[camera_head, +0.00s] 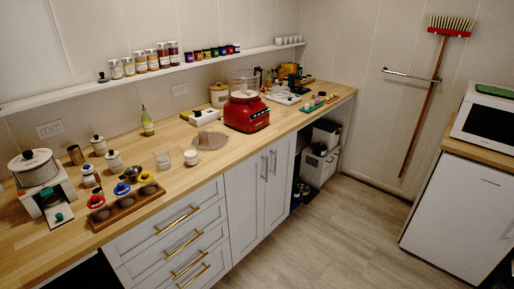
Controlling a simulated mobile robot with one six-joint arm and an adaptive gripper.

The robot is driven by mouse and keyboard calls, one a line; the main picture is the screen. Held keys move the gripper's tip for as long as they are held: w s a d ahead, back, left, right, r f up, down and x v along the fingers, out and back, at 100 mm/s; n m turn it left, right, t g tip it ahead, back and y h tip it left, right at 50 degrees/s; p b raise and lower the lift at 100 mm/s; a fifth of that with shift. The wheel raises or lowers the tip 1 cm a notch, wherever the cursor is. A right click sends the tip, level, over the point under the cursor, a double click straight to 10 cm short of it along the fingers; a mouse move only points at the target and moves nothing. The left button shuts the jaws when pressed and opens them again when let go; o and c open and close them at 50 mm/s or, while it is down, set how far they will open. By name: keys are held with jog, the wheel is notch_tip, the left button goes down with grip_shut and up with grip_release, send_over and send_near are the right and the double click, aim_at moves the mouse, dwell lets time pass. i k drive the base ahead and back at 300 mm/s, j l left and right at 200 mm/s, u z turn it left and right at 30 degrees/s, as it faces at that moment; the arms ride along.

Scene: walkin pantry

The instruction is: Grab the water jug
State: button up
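I cannot clearly make out a water jug in the head view. Small clear vessels (162,160) stand on the wooden counter (60,240), but I cannot tell whether one is a jug. A white cup-like container (191,157) stands beside them. A greenish-yellow bottle (147,122) stands upright near the wall. A red appliance with a clear bowl (246,115) stands farther along the counter. My gripper is not in view.
A white pot (34,167) and several small lidded jars crowd the left counter. A wooden tray (127,207) lies near the front edge. A wall shelf (90,87) holds jars. A microwave (486,120) stands on the right cabinet. The floor (340,235) between is clear.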

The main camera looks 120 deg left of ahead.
aim_at(162, 155)
jog(key=u, duration=4.8)
jog(key=i+l+u, duration=0.6)
jog(key=l+u, duration=0.25)
jog(key=i+l+u, duration=0.3)
jog(key=l, duration=0.25)
jog(key=l+u, duration=0.6)
jog(key=l, duration=0.25)
jog(key=i+l, duration=0.1)
jog(key=l, duration=1.8)
jog(key=i+u, duration=0.05)
